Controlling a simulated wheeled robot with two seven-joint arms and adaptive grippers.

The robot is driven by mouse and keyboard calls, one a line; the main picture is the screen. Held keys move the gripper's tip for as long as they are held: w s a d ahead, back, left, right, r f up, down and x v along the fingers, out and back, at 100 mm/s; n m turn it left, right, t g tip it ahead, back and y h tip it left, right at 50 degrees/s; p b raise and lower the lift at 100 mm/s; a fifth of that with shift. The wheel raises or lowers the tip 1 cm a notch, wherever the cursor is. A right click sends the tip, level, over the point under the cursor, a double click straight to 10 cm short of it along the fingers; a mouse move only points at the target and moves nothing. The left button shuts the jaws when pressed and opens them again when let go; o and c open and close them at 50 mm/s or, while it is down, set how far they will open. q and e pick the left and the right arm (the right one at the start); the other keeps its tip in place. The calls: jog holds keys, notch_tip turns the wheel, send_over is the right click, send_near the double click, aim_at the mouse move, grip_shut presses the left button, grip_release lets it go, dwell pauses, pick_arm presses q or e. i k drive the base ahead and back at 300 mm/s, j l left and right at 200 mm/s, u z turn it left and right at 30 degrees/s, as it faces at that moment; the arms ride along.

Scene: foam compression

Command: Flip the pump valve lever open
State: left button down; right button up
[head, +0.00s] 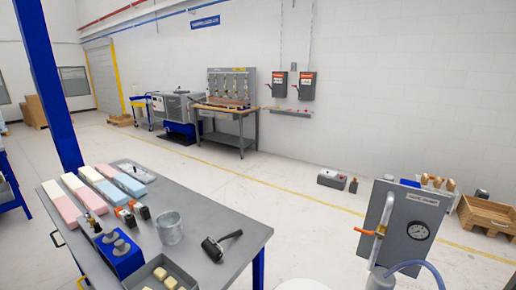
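The pump panel (400,246) is a grey upright plate at the lower right in the head view. A round dial gauge (418,230) is on its face, with a small label above it. A pale pipe (386,212) runs up in front of the panel's left side. The valve lever (366,232) is a small orange-red handle on this pipe; it sticks out to the left, roughly level. A blue hose (425,266) curves at the pipe's foot. Neither of my grippers shows in this view.
A grey table (226,252) at the lower left carries foam blocks (75,195), a clear beaker (169,227), a black roller-like tool (220,245) and a blue holder (120,256). A white rounded surface (302,285) shows at the bottom edge. Open floor lies between table and panel.

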aim_at(362, 231)
jog(key=z, duration=1.2)
